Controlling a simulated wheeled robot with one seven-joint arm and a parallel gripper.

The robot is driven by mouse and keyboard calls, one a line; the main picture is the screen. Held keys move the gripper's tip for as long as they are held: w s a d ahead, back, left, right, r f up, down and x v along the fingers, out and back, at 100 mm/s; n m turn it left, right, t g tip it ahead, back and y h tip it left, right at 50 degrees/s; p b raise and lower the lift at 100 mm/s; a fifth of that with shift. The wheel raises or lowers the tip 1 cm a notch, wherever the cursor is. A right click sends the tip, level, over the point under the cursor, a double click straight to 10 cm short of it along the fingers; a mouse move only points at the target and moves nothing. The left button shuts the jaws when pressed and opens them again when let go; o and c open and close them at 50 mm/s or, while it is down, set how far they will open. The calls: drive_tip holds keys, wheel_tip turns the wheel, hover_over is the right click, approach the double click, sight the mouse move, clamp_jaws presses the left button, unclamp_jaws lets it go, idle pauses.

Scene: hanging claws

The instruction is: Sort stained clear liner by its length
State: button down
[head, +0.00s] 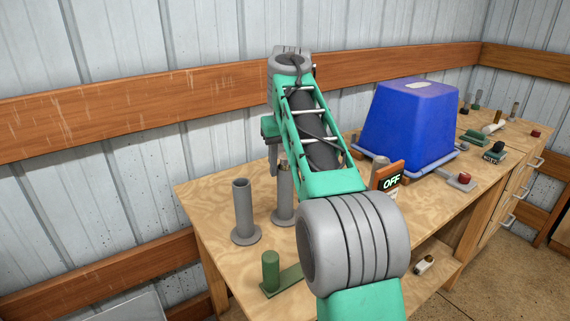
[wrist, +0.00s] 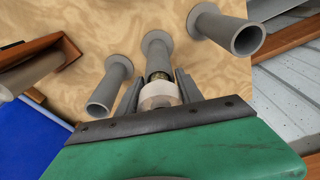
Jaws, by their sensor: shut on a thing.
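My gripper (wrist: 158,88) is shut on a pale, short cylinder, the liner (wrist: 159,95), whose far end looks dark and yellowish. It points down toward the middle grey flanged tube (wrist: 157,50); I cannot tell whether its end is inside the tube mouth. A second grey tube (wrist: 108,90) stands to the left and a third (wrist: 230,30) to the right in the wrist view. In the head view one grey tube (head: 243,210) stands clear, another (head: 284,198) is just below my gripper, and my arm covers part of the table. The liner is mostly hidden there.
A green block with a post (head: 272,270) is at the table's front. A blue bin (head: 410,125), an OFF sign (head: 390,180) and a red button (head: 464,178) stand right. A white and brown cylinder (head: 424,264) lies lower down. A wall is close behind.

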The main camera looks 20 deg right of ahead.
sight(285, 175)
drive_tip(key=shift+f+b, duration=1.5)
drive_tip(key=shift+f, duration=0.1)
drive_tip(key=c, duration=0.7)
unclamp_jaws()
